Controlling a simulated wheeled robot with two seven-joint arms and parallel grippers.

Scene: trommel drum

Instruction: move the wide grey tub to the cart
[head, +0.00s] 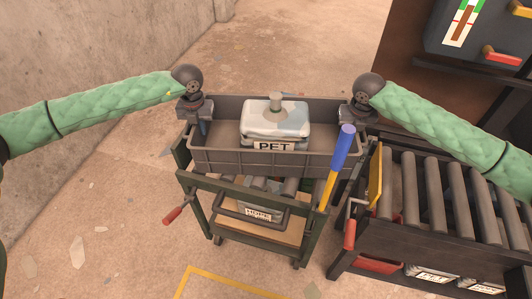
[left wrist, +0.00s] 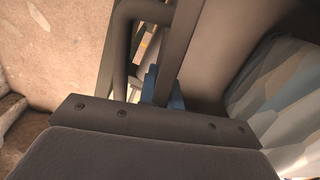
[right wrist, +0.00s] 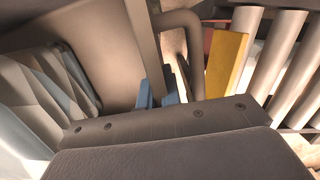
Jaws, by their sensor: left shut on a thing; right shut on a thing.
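The wide grey tub (head: 220,160) is at the top of the cart (head: 192,190), level and upright. I cannot tell whether it rests on the cart or is just above it. A pale container labelled PET (head: 275,122) sits inside the tub. My left gripper (head: 203,128) is shut on the tub's left end, and my right gripper (head: 347,128) is shut on its right end. Blue finger pads show at the tub wall in the left wrist view (left wrist: 160,90) and right wrist view (right wrist: 158,92). The fingertips are partly hidden.
A roller conveyor (head: 430,190) stands close to the cart's right side, with a yellow plate (head: 375,176) at its near end. A blue and yellow handle (head: 337,165) stands upright at the cart's right corner. A concrete wall (head: 100,60) is at the left.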

